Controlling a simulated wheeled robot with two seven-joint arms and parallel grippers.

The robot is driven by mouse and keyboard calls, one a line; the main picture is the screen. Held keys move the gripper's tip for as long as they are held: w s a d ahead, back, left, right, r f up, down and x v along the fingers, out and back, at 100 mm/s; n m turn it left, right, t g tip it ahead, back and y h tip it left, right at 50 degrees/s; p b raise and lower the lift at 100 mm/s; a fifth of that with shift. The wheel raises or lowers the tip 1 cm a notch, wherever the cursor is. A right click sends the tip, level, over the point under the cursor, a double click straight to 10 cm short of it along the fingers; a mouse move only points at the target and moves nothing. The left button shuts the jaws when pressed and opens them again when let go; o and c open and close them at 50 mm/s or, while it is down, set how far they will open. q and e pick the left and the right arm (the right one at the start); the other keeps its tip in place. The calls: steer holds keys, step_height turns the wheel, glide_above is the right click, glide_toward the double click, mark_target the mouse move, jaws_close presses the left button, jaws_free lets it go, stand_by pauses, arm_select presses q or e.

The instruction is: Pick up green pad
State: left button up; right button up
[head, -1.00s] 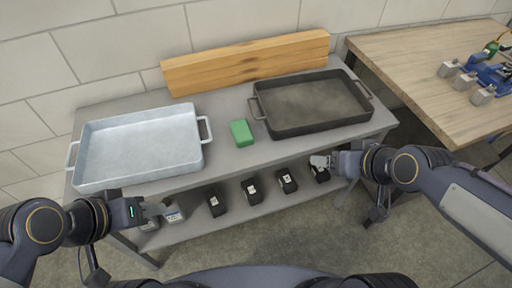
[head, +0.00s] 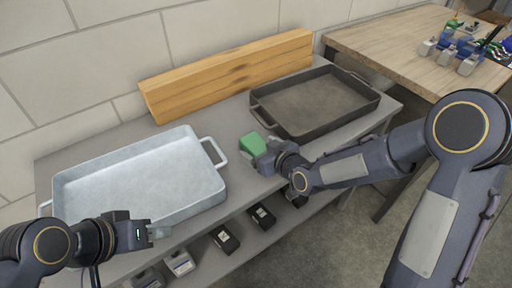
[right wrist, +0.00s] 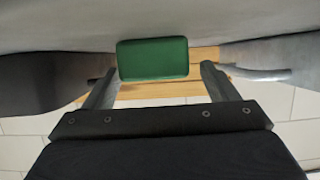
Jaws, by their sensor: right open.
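The green pad (head: 252,144) is a small green block lying on the grey table between the two trays. It also shows in the right wrist view (right wrist: 153,59), ahead of the fingers and centred between them. My right gripper (head: 262,158) is beside the pad on its near side and partly hides it. In the right wrist view its fingers (right wrist: 157,78) are apart with nothing held between them. My left gripper (head: 158,233) is at the near edge of the light metal tray, away from the pad; its finger gap is not clear.
The light metal tray (head: 140,178) stands left of the pad and the dark tray (head: 318,100) right of it, both with handles close by. Wooden boards (head: 230,75) stand behind. Several small boxes (head: 225,238) sit on the shelf below. A wooden table (head: 400,50) is at the right.

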mark_target(259, 147)
steer(key=x, duration=0.3)
steer(key=shift+w+f, duration=0.2)
steer(key=c, duration=1.1)
steer(key=shift+o, duration=0.2)
steer(key=shift+r, duration=0.15)
